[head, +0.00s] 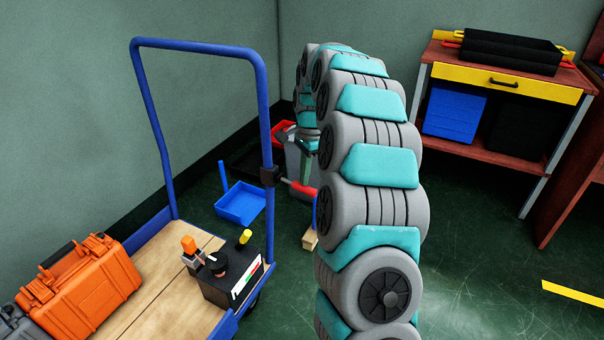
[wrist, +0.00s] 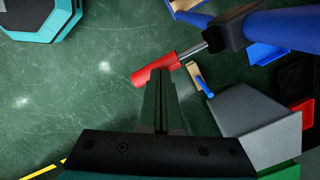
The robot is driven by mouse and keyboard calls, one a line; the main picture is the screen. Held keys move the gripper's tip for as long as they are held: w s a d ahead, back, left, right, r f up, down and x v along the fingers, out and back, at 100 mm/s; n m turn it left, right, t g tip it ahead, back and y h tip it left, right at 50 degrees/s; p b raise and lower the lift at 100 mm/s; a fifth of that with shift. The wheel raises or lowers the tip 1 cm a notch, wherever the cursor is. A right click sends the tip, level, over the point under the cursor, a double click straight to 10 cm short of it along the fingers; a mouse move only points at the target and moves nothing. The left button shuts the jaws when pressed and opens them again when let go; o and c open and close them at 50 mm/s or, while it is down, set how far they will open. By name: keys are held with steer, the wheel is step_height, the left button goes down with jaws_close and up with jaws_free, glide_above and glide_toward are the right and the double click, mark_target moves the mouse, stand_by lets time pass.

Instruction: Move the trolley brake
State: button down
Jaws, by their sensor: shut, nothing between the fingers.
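The trolley (head: 150,275) has a wooden deck and a blue tube handle. A black clamp (head: 270,175) on its right upright carries a lever with a red grip (head: 301,188), which I take as the brake. In the wrist view the red grip (wrist: 155,69) sits at the end of a silver rod from the black clamp (wrist: 228,32) on the blue tube. My gripper (wrist: 160,76) is shut and empty, its fingertips overlapping the red grip's lower edge in that view. I cannot tell whether they touch. My arm hides part of the head view.
An orange case (head: 85,285) and a black control box with knobs (head: 232,278) stand on the deck. A blue bin (head: 240,204) lies on the floor behind. A workbench (head: 510,150) stands at right. Green floor is clear in front of it.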

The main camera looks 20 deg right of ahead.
steer(key=d, duration=0.1)
steer(key=d+r, duration=0.1)
steer(key=d, duration=0.1)
steer(key=shift+p, duration=0.3)
steer(key=shift+r, duration=0.1)
step_height(320, 180, up, 8)
steer(key=shift+d+f+b, duration=0.2)
steer(key=shift+d+b, duration=0.1)
steer(key=shift+d, duration=0.1)
stand_by(0.4)
